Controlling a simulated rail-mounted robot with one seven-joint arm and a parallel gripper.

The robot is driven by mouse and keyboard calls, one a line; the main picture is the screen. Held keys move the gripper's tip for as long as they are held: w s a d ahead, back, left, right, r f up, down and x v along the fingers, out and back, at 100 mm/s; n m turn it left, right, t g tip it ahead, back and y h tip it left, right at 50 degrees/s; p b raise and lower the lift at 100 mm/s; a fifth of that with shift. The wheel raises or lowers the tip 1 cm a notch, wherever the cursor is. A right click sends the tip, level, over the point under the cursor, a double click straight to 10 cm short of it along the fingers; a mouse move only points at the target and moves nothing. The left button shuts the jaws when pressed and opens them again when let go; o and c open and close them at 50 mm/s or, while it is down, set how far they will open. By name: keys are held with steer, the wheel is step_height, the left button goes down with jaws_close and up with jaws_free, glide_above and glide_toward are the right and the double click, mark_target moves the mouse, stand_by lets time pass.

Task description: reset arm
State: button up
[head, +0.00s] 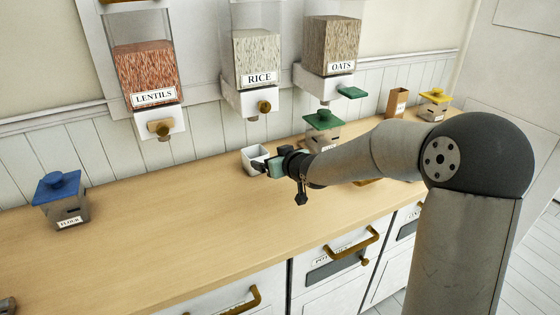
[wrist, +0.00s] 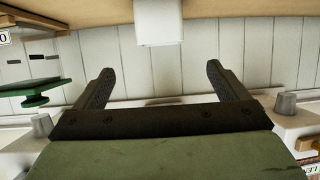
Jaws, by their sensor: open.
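My arm reaches in from the right over the counter, and my gripper (head: 262,167) shows at its end in the head view. In the wrist view my gripper (wrist: 160,80) has its two dark fingers spread wide, with only the wall boards showing between them. A small white square cup (head: 252,158) stands on the counter beside the gripper in the head view, partly hidden by it. A white object, likely this cup (wrist: 158,22), shows at the top of the wrist view, beyond the fingertips and apart from them.
Lentils (head: 148,80), rice (head: 258,75) and oats (head: 331,55) dispensers hang on the wall. A blue-lidded flour box (head: 62,202), green-lidded box (head: 322,130) and yellow-lidded box (head: 434,105) stand on the wooden counter (head: 150,225). Its left-middle is clear. Drawers with brass handles (head: 352,246) are below.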

steer(key=s+d+h, duration=0.1)
steer(key=s, duration=0.2)
steer(key=s+d+f+g+h, duration=0.1)
steer(key=s+d, duration=0.1)
steer(key=s, duration=0.1)
steer(key=s+d+m+g+h, duration=0.1)
steer(key=s+d, duration=0.1)
steer(key=s, duration=0.1)
steer(key=shift+s+d+f+h, duration=0.1)
steer(key=shift+s+f+h, duration=0.05)
steer(key=shift+f+h, duration=0.25)
steer(key=s+d+f+m+g, duration=0.1)
steer(key=s+d+g, duration=0.1)
steer(key=s, duration=0.8)
steer(key=s+d+f+m+g+h, duration=0.1)
steer(key=s+g, duration=0.3)
steer(key=s, duration=0.7)
steer(key=s+d+f+m+g+h, duration=0.1)
steer(key=s+d+m+g, duration=0.1)
steer(key=s, duration=0.8)
steer(key=shift+s+d+g+p, duration=0.15)
steer(key=shift+d+g+p, duration=0.15)
steer(key=shift+g, duration=0.5)
